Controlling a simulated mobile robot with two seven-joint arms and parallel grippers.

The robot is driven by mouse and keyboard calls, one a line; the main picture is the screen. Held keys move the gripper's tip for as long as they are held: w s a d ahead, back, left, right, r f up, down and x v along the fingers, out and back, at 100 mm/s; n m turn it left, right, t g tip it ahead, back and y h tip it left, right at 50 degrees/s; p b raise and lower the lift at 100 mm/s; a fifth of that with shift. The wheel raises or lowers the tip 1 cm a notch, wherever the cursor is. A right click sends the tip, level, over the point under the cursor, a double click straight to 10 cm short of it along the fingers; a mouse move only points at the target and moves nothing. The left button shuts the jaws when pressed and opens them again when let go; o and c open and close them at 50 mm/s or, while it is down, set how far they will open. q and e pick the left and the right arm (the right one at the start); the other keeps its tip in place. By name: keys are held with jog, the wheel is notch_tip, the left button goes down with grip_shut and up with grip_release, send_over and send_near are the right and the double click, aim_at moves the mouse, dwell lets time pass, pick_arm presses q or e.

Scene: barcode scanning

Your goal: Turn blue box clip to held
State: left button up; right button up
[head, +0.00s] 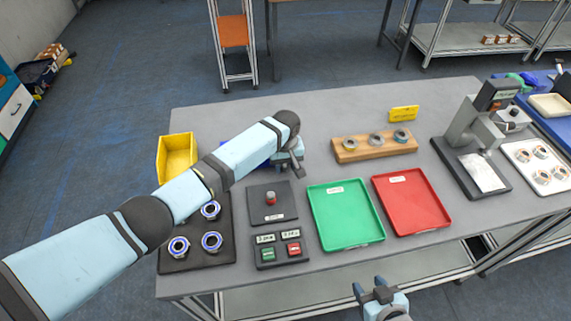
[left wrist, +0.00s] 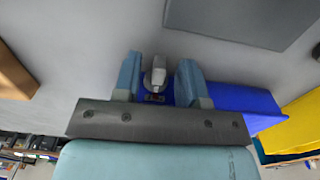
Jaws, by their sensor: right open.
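The blue box (left wrist: 242,104) shows in the left wrist view, right of and behind my left fingers. In the head view my left arm covers most of it. A pale grey clip-like part (left wrist: 157,74) stands between my left fingers, with a small brownish piece below it. My left gripper (left wrist: 159,80) is open around this part, with gaps on both sides. In the head view my left gripper (head: 296,167) points down beside the blue box, its tips partly hidden. My right gripper (head: 377,291) is open and empty in front of the table.
A yellow bin (head: 177,158) stands left of the blue box. A dark pad with a red-topped device (head: 271,200), a green tray (head: 345,214) and a red tray (head: 411,202) lie nearer the front. A wooden block with rings (head: 374,146) lies to the right.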

pick_arm(q)
jog(key=c, duration=0.6)
